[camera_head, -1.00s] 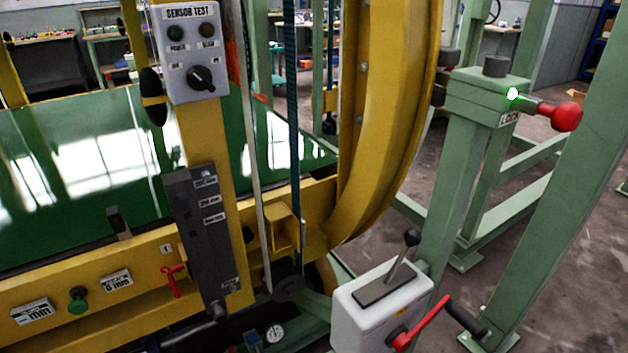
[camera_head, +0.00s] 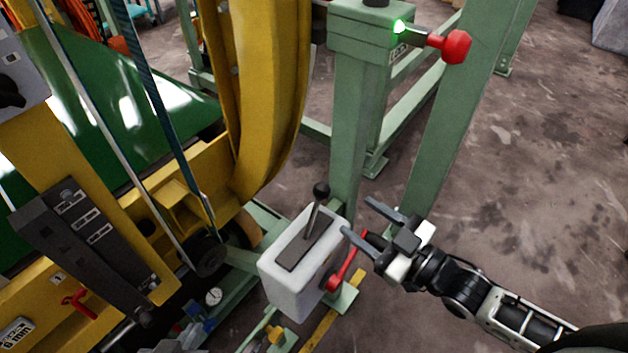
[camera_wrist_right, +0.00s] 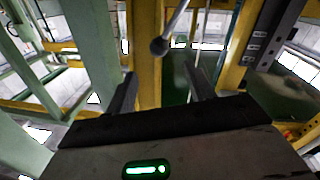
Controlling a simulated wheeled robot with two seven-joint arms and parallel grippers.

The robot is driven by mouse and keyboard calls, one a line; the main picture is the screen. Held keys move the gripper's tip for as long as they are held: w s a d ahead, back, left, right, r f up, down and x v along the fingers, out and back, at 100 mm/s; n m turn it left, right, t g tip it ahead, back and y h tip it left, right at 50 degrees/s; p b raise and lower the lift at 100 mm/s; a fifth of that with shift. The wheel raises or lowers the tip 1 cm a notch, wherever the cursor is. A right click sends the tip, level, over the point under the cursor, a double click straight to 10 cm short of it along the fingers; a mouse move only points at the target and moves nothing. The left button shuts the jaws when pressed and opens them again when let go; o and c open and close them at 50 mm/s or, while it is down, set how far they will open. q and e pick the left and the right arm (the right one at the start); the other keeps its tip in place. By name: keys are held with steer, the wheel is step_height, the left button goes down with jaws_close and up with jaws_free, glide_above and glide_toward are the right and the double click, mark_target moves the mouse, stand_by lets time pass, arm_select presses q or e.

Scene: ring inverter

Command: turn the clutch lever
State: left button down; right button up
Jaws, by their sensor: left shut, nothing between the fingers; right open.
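The lever, a grey rod with a black ball knob (camera_head: 321,189), stands up from a slotted dark plate on top of a white box (camera_head: 296,285). My right gripper (camera_head: 356,216) is open and empty, to the right of the lever and apart from it in the head view. In the right wrist view the lever's knob (camera_wrist_right: 159,46) shows just beyond and between the open fingers (camera_wrist_right: 161,86). A red crank arm (camera_head: 346,262) on the box's right side is partly behind the right gripper. My left gripper is not in view.
A green post with a red-knobbed LOCK handle (camera_head: 456,46) stands behind the box. The yellow curved ring frame (camera_head: 265,110) rises to the box's left. A dark labelled block (camera_head: 85,235) is at left. The floor at right (camera_head: 550,180) is clear.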

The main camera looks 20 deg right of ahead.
mark_target(314, 213)
steer(key=x, duration=1.2)
steer(key=shift+w+a, duration=0.15)
steer(key=shift+w, duration=0.1)
jaws_close()
